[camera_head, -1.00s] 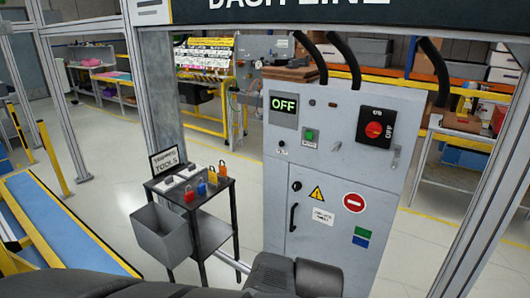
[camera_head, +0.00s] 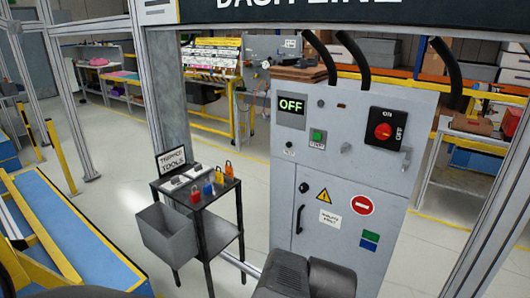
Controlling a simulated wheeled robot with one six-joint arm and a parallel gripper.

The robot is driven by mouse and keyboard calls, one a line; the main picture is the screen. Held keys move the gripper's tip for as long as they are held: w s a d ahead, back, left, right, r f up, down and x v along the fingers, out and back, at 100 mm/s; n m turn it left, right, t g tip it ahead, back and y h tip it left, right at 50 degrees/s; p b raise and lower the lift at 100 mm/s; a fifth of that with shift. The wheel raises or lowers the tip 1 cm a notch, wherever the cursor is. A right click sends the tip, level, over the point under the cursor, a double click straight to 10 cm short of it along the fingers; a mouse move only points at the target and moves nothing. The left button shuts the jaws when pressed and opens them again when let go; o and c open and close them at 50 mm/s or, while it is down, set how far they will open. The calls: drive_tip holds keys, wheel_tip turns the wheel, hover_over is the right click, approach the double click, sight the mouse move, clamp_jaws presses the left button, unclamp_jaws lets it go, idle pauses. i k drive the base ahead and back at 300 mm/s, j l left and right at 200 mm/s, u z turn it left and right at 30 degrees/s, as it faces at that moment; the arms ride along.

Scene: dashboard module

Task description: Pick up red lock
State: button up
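The red lock (camera_head: 195,197) stands on the top of a small black tool stand (camera_head: 208,201), near its front left. A blue lock (camera_head: 207,189) is just to its right, with a yellow lock (camera_head: 219,178) and an orange lock (camera_head: 228,170) behind in a row. All stand apart from my arm. Dark grey parts of my arm show at the bottom edge. My gripper is not in view, so its fingers cannot be seen.
A grey open bin (camera_head: 166,238) hangs at the stand's left front. A "tagout tools" sign (camera_head: 171,159) stands at the back of the top. A grey control cabinet (camera_head: 335,165) is to the right. A blue conveyor (camera_head: 75,245) lies at the left. Pale floor is clear between.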

sight(194, 197)
drive_tip(key=i+j+u, duration=0.3)
drive_tip(key=i+j, duration=0.45)
drive_tip(key=j, duration=0.3)
drive_tip(key=i+j+u, duration=0.3)
drive_tip(key=i+j, duration=0.55)
